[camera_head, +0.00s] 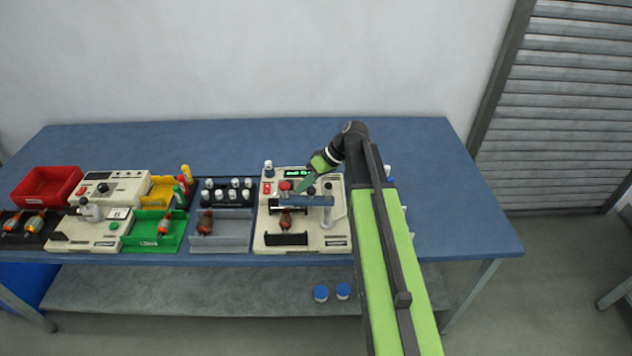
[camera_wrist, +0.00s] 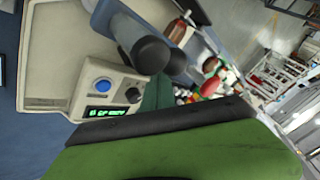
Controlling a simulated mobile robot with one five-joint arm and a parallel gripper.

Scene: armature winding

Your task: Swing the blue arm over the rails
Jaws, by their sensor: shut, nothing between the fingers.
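The blue arm (camera_head: 306,201) lies level across the cream machine (camera_head: 262,228), joined at the right to a grey upright post (camera_head: 327,212). In the picture it crosses just above a brown-and-dark armature (camera_head: 286,218), which sits at the black rails (camera_head: 287,239). In the wrist view the shut fingers (camera_wrist: 157,95) show beside dark round posts (camera_wrist: 151,55), and a lit display (camera_wrist: 103,113) is below left.
Left of the machine are a grey tray (camera_head: 220,243), a rack of white-capped pieces (camera_head: 228,190), a green bin (camera_head: 142,240), a second cream machine (camera_head: 75,236) and a red bin (camera_head: 46,186). Bare blue tabletop (camera_head: 445,190) lies right of my arm.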

